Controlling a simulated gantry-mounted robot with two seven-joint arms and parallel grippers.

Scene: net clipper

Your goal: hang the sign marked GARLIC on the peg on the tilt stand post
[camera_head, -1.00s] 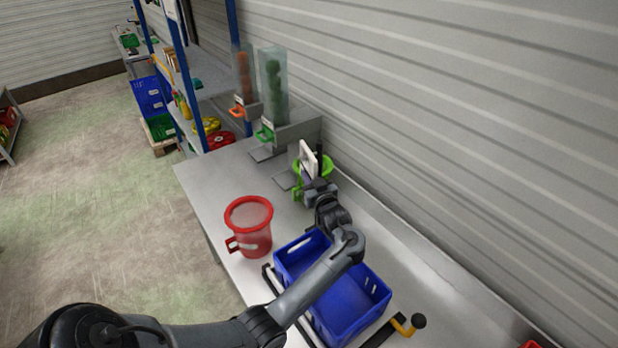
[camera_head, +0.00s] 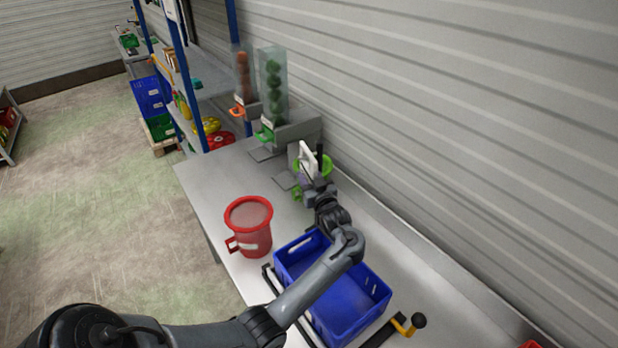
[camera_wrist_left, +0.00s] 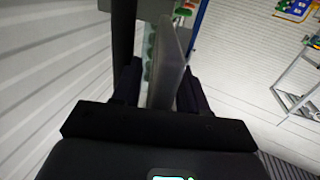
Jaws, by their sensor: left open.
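A pale flat sign (camera_head: 306,160) is upright at the back of the bench; its lettering cannot be read. My left gripper (camera_head: 311,182) is just below it. In the left wrist view the sign (camera_wrist_left: 168,62) shows nearly edge-on between the two open fingers of the gripper (camera_wrist_left: 160,88); whether either finger touches it cannot be told. A dark upright post (camera_head: 319,157) stands right beside the sign, and it also shows in the left wrist view (camera_wrist_left: 123,38). The peg cannot be made out. My right gripper is out of view.
A green ring-shaped container (camera_head: 326,166) is close behind my gripper. A red bucket (camera_head: 252,240) and a blue crate (camera_head: 376,301) stand nearer on the bench. Clear dispensers (camera_head: 273,85) stand beyond. A ribbed wall (camera_head: 450,120) bounds the right side.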

